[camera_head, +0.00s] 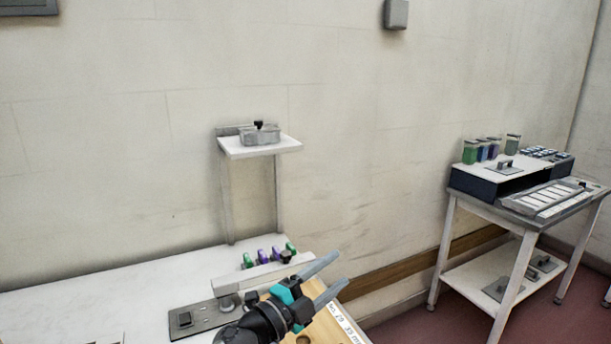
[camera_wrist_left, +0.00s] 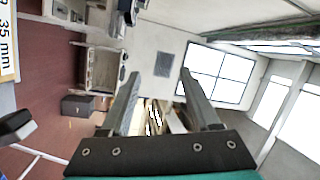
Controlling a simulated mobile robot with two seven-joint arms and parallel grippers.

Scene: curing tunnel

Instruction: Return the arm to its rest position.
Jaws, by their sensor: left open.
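My left gripper (camera_head: 341,268) is at the bottom centre of the head view, above the front right corner of the white table (camera_head: 90,285). Its two grey fingers are apart and point to the upper right, with nothing between them. In the left wrist view the gripper (camera_wrist_left: 160,74) also shows spread fingers, empty, with the room beyond them. Below it in the head view is a wooden board (camera_head: 325,330) with a printed label, partly hidden by the gripper. My right gripper is in neither view.
A raised white shelf (camera_head: 262,147) with a grey block stands at the table's back. A rack bar (camera_head: 262,273) with several green and purple items lies before it. A white cart (camera_head: 520,222) with a dark tunnel box (camera_head: 485,184) and jars stands at right.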

